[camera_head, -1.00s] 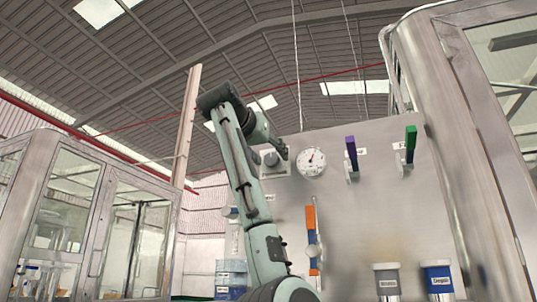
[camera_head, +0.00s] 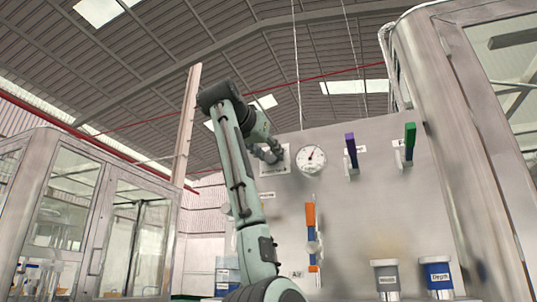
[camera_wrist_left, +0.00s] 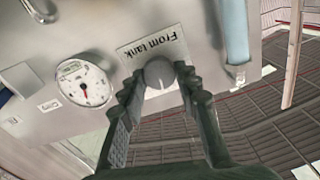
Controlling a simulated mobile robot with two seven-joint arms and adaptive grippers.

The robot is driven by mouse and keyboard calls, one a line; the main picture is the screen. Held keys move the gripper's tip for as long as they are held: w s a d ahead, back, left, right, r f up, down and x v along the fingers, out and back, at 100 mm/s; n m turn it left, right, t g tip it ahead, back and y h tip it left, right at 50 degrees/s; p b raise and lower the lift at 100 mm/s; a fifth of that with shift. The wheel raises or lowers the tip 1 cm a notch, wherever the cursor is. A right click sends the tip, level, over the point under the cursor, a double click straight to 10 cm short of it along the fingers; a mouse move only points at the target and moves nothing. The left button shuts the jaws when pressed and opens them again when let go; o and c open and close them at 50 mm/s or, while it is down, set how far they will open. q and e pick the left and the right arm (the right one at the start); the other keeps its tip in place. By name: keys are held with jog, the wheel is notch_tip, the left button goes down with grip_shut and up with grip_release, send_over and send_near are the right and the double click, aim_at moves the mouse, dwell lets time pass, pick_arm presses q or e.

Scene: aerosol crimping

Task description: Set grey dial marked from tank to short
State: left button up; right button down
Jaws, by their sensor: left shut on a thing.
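The grey dial (camera_wrist_left: 160,71) is a round knob on a white plate (camera_wrist_left: 150,48) marked "From tank", seen upside down in the left wrist view. My left gripper (camera_head: 270,154) has its two dark fingers on either side of the dial and is shut on it. In the head view the plate (camera_head: 281,168) shows behind the gripper, which covers most of the dial. I cannot read a "short" mark or which setting the dial points to. My right gripper is not in view.
A white round gauge (camera_head: 311,158) sits just right of the dial on the grey panel (camera_head: 360,215). Purple (camera_head: 350,150), green (camera_head: 410,141) and orange (camera_head: 310,215) handles stick out farther right and below. Grey (camera_head: 386,278) and blue (camera_head: 437,275) containers are low on the right.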

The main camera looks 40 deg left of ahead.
pick_arm(q)
jog(key=shift+m, duration=0.4)
jog(key=m, duration=0.2)
jog(key=shift+m, duration=0.3)
jog(key=shift+m+b, duration=0.3)
jog(key=shift+m, duration=1.2)
jog(key=shift+d+m, duration=0.1)
jog(key=shift+m, duration=0.2)
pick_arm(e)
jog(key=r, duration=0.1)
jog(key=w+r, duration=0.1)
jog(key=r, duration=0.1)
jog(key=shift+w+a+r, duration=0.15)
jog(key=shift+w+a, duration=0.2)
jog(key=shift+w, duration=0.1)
pick_arm(q)
jog(key=o, duration=1.2)
jog(key=shift+c, duration=0.2)
